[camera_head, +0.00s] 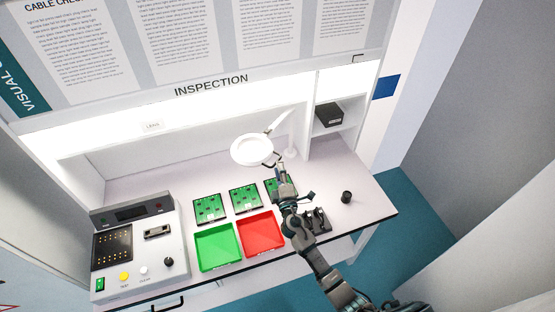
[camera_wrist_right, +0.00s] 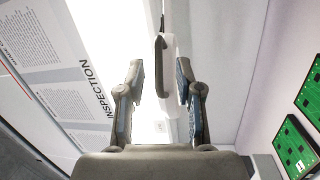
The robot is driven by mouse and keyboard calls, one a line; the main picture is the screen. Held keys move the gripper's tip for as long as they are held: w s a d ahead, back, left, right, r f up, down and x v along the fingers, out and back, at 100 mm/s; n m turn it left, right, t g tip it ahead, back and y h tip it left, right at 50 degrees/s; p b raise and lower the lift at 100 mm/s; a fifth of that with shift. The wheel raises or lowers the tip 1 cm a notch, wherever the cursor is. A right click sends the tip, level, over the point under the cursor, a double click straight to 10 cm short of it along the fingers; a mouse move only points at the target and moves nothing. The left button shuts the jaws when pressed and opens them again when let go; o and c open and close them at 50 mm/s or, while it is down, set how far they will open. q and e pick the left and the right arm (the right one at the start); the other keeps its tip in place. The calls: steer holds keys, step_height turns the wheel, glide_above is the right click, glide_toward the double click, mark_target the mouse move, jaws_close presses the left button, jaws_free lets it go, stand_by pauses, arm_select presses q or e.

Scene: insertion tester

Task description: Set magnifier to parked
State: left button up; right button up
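The magnifier (camera_head: 252,150) is a white ring head on a jointed white arm, raised over the back of the bench. Its arm runs up right and then down to a post at the back right. My right gripper (camera_head: 280,165) is just right of the ring. In the right wrist view the open fingers (camera_wrist_right: 160,75) stand on either side of a dark handle (camera_wrist_right: 160,66) on the magnifier, with the white rim (camera_wrist_right: 171,72) beside the right finger. A gap shows left of the handle; contact at the right finger cannot be told. My left gripper is not in view.
Green boards (camera_head: 209,208) lie in a row, partly under my right arm. A green tray (camera_head: 217,248) and a red tray (camera_head: 260,233) stand in front. A tester (camera_head: 137,246) is at left. A black cup (camera_head: 346,196) and a dark holder (camera_head: 318,220) are at right.

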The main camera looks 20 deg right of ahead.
steer(key=w, duration=0.4)
steer(key=shift+d+r, duration=0.2)
steer(key=shift+r, duration=0.05)
jaws_close()
